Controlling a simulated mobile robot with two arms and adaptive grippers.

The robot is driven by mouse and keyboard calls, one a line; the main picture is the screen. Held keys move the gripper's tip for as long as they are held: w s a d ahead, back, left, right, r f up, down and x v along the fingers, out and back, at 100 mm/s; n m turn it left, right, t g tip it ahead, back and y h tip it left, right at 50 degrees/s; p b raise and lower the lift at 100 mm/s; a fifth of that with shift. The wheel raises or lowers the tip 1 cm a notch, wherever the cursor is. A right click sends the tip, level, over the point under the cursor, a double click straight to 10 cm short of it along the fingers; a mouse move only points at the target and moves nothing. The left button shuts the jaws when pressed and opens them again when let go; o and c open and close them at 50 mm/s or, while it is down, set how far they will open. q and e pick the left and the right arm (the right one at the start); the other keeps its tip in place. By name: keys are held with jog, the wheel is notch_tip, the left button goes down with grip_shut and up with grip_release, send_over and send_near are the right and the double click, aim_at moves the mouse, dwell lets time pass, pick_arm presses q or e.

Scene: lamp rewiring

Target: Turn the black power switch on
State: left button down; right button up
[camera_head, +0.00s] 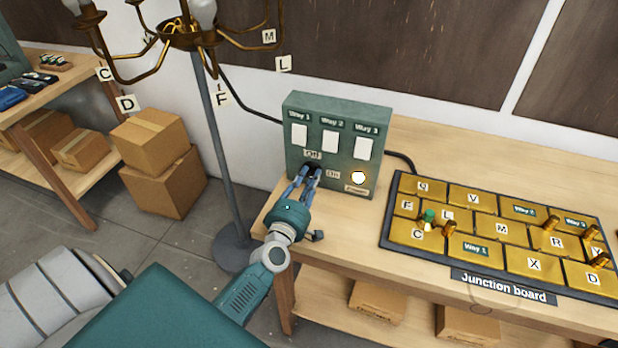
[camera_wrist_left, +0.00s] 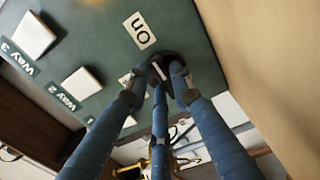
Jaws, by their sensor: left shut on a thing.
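The green switch box (camera_head: 338,115) stands on the wooden bench and has a black power switch low on its front, between the Off label (camera_head: 312,154) and the On label (camera_head: 333,174). My left gripper (camera_head: 311,173) is at the box front, with its blue fingers shut on the black switch and mostly covering it. In the left wrist view the black switch (camera_wrist_left: 171,64) sits between the fingertips and shows a white mark, near the On label (camera_wrist_left: 140,30). The round power light (camera_head: 358,177) looks bright and glowing. My right gripper is out of view.
Three white Way switches (camera_head: 331,140) sit above the power switch. The junction board (camera_head: 505,265) lies on the bench (camera_head: 420,150) to the right. A brass chandelier lamp (camera_head: 185,38) on a grey pole stands to the left, with cardboard boxes (camera_head: 160,185) behind it.

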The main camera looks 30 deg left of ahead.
pick_arm(q)
jog(key=shift+f, duration=0.1)
jog(key=c, duration=1.5)
grip_release()
jog(key=shift+s, duration=0.1)
jog(key=v, duration=1.2)
